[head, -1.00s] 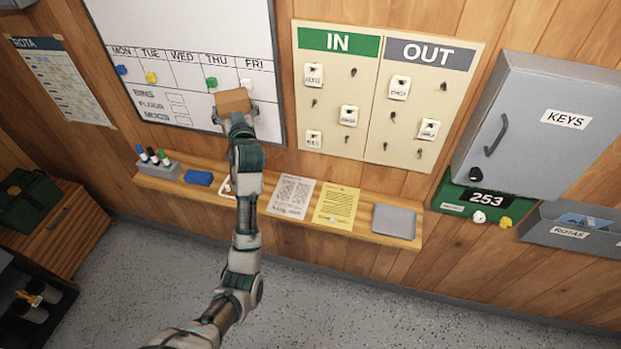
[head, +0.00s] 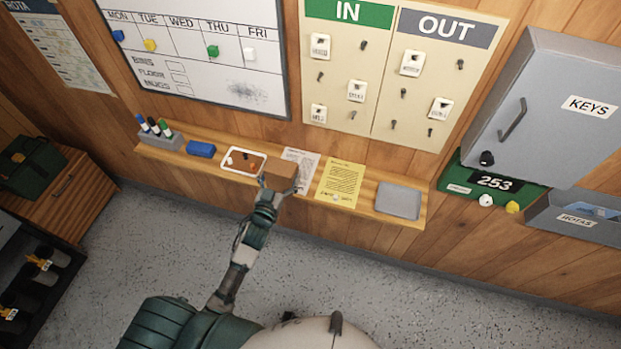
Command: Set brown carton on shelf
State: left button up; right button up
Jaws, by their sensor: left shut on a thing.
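The brown carton (head: 281,173) is a small box held in my left gripper (head: 277,185), which is shut on it. Carton and gripper are at the front middle of the wooden shelf (head: 225,178), in front of the white printed sheet. The carton covers part of that sheet. I cannot tell whether the carton touches the shelf. My right gripper is not in view.
On the shelf are a pen holder (head: 161,138), a blue block (head: 201,149), a white-rimmed tray (head: 243,161), a white sheet (head: 301,163), a yellow sheet (head: 341,183) and a grey tray (head: 398,200). The key cabinet (head: 545,125) juts out at right.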

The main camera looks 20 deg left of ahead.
aim_at(295, 173)
pick_arm(q)
jog(key=d, duration=0.1)
jog(key=w+d, duration=0.2)
jog(key=shift+w+d+f, duration=0.25)
jog(key=shift+d, duration=0.1)
jog(key=w+d+f, duration=0.2)
jog(key=d+f, duration=0.1)
jog(key=shift+d+f, duration=0.2)
jog(key=shift+d, duration=0.05)
jog(key=shift+d+f, duration=0.1)
jog(key=shift+f, duration=0.2)
jog(key=shift+d, duration=0.1)
jog(key=shift+a+f, duration=0.3)
jog(key=shift+f, duration=0.15)
jog(key=o, duration=1.3)
jog(key=shift+c, duration=0.2)
jog(key=shift+d+r, duration=0.1)
jog(key=shift+r, duration=0.5)
jog(key=s, duration=1.2)
jog(key=shift+a+f+b, duration=0.15)
jog(key=shift+a+b, duration=0.05)
jog(key=shift+b, duration=0.25)
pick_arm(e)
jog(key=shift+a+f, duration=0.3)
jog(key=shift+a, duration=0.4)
